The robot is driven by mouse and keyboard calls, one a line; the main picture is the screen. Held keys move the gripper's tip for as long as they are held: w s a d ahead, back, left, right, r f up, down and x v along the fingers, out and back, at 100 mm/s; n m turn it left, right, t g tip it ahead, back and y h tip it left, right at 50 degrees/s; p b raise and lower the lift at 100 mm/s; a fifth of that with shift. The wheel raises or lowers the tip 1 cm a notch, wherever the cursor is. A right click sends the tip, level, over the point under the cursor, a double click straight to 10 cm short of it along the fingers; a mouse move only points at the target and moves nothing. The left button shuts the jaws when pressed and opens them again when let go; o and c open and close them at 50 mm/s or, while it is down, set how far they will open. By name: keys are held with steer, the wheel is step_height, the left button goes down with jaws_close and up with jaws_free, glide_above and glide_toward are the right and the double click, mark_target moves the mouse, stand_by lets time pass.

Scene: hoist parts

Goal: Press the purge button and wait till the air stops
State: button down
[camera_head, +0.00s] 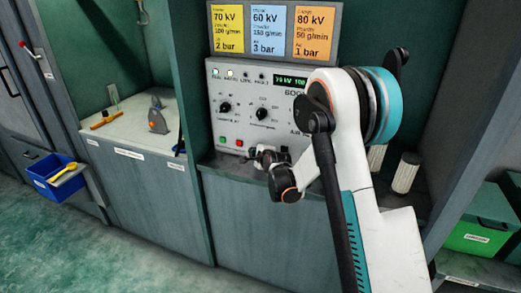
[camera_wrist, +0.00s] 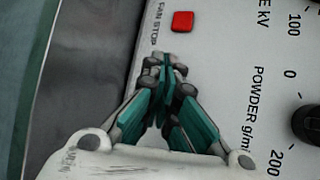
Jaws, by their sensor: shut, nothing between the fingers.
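The grey control panel (camera_head: 288,122) stands upright in the middle of the head view, with lamps, knobs and a lit display reading 70 kV. My gripper (camera_head: 252,155) is shut and empty in front of its lower part, right of and below a red button (camera_head: 239,143). In the wrist view the closed fingertips (camera_wrist: 168,62) point at the panel face, just below a red button (camera_wrist: 183,22) by the label FAN STOP. I cannot tell whether they touch the panel. I cannot make out a purge button; my gripper and arm hide part of the panel.
A green button (camera_head: 221,141) is left of the red one. A black knob (camera_wrist: 308,125) is at the wrist view's right edge. Three setting cards (camera_head: 273,31) stand above the panel. A ledge (camera_head: 232,166) runs below it. White cylinders (camera_head: 405,173) stand right of my arm.

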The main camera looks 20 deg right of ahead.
steer(key=shift+w+d, duration=0.1)
steer(key=shift+w, duration=0.05)
steer(key=shift+w+d, duration=0.2)
steer(key=shift+w+d, duration=0.2)
steer(key=shift+w, duration=0.15)
stand_by(1.0)
steer(key=shift+s+a, duration=0.1)
steer(key=shift+s, duration=0.05)
steer(key=shift+s+a, duration=0.35)
steer(key=shift+s, duration=0.2)
steer(key=shift+s+a, duration=0.75)
steer(key=shift+s, duration=0.3)
steer(key=shift+s+a, duration=0.75)
steer(key=shift+s, duration=0.25)
steer(key=shift+r, duration=0.1)
